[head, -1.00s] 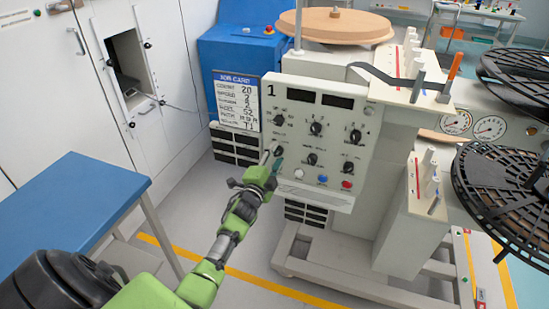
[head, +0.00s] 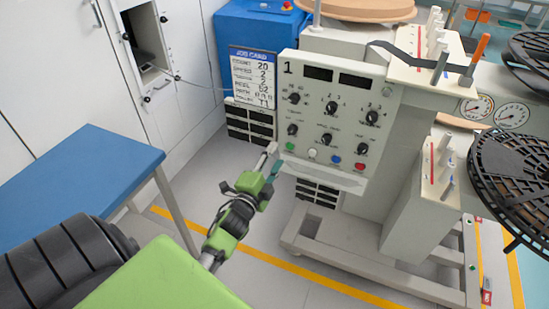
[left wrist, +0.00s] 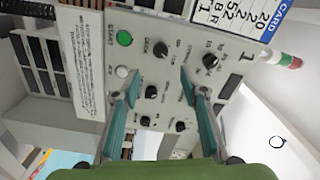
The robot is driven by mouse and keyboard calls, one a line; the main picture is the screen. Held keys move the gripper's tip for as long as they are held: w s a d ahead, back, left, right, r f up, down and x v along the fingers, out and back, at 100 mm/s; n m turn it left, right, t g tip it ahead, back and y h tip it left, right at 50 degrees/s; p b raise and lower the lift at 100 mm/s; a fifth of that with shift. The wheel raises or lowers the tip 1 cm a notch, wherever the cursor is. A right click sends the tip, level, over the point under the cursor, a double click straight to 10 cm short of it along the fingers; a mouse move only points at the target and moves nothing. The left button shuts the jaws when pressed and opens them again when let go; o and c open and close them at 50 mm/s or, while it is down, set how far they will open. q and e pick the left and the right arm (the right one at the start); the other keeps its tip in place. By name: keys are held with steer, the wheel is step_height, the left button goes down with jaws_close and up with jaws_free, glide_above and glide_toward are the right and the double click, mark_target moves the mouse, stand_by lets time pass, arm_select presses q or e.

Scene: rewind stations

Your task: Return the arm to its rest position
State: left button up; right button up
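My left arm, green and dark grey, reaches in from the lower left of the head view. Its gripper (head: 270,163) is just off the lower left corner of the control panel (head: 317,170), which is marked 1. In the left wrist view the two teal fingers stand well apart with nothing between them, so the gripper (left wrist: 160,82) is open. The panel shows sideways behind them, with black knobs, a green START button (left wrist: 124,38) and a white button (left wrist: 122,72). My right gripper is out of view.
A blue table (head: 85,185) stands at the left, close to my arm. A job card (head: 253,80) hangs left of the panel. The machine's pale base frame (head: 350,262) and black reels (head: 515,175) are at the right. Floor between table and machine is clear.

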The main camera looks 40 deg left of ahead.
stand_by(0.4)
arm_select(q)
steer(key=s+d+f+n+g+h, duration=0.1)
steer(key=s+d+f+n+g, duration=0.3)
steer(key=f, duration=0.8)
steer(key=s+d+f+g+h, duration=0.1)
steer(key=s+d+f, duration=0.2)
steer(key=s+f, duration=0.65)
steer(key=s+d+f+n+g+h, duration=0.1)
steer(key=s+d+f+g, duration=0.15)
steer(key=f, duration=1.15)
steer(key=s+d+f+n+g, duration=0.1)
steer(key=s+f, duration=0.4)
steer(key=s, duration=0.6)
steer(key=s+d+f+n+g+h, duration=0.1)
steer(key=s+f+g, duration=0.4)
steer(key=s, duration=0.6)
steer(key=s+d+f+n+g, duration=0.2)
steer(key=s+d+f, duration=0.3)
steer(key=s, duration=0.6)
steer(key=shift+f+n+g+p, duration=0.3)
steer(key=shift+f+g, duration=0.15)
steer(key=shift+f, duration=0.2)
